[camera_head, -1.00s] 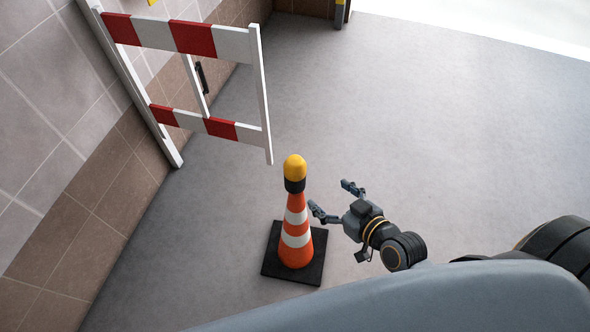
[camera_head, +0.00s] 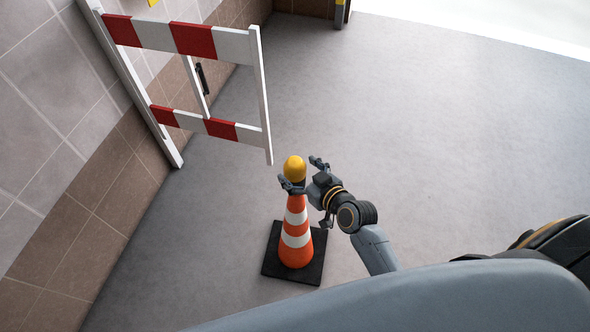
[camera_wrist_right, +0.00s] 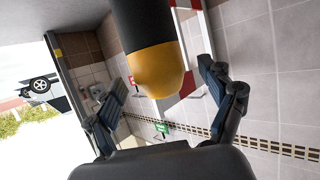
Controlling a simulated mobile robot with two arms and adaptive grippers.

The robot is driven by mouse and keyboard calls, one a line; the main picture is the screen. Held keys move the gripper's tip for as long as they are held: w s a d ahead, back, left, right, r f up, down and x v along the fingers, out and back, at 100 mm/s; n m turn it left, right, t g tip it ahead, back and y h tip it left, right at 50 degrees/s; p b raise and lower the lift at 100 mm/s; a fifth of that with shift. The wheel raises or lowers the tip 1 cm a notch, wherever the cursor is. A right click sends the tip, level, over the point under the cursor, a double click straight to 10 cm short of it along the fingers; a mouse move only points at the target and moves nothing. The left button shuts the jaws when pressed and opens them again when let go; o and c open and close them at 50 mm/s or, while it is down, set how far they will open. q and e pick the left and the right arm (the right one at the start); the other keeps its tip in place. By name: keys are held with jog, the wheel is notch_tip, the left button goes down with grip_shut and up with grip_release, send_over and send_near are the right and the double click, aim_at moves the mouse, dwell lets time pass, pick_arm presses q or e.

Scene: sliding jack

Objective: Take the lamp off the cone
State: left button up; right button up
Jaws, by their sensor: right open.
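The lamp (camera_head: 294,168), with a yellow dome and a black base, sits upright on top of the cone (camera_head: 296,248). The cone is orange with white bands and stands on a square black foot (camera_head: 311,272). My right gripper (camera_head: 303,174) is open at the lamp, with one finger in front of its base and the other at its far right. In the right wrist view, the lamp (camera_wrist_right: 158,68) lies between the spread fingers of the right gripper (camera_wrist_right: 164,76), with gaps on both sides. The near finger hides part of the lamp's base in the head view. My left gripper is not in view.
A red and white barrier (camera_head: 193,40) with white posts stands behind the cone, beside the tiled wall (camera_head: 60,230) on the left. The grey floor (camera_head: 450,140) is clear to the right.

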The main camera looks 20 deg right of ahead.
jog(key=shift+x, duration=1.05)
jog(key=shift+d, duration=0.1)
jog(key=shift+c, duration=0.2)
jog(key=c, duration=1.3)
